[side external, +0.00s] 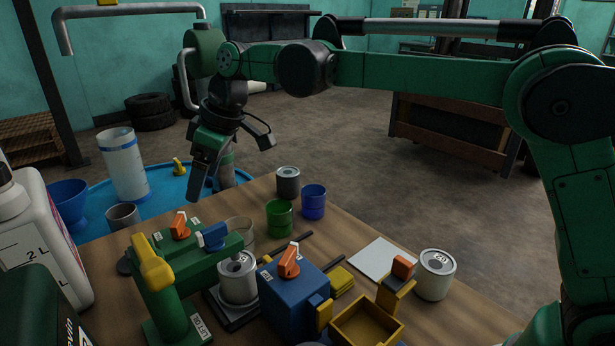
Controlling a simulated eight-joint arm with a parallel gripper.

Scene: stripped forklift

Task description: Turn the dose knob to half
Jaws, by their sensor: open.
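Several knobs show on the bench and I cannot read which one is marked dose. An orange knob (289,262) stands on top of the blue box (290,300), with small white labels beside it. Another orange knob (180,226) and a blue knob (213,237) sit on the green dispenser (190,262), which reaches over a metal can (238,280). My gripper (230,158) is open and empty, with its fingers spread. It hangs above the far side of the bench, apart from all the knobs.
Dark, green and blue cups (313,203) stand near the bench's far edge. A can (435,274), yellow tray (366,325) and white sheet (382,258) lie at the right. A large white bottle (40,240) stands at the left. A blue drum (165,190) carries a clear cylinder (124,165).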

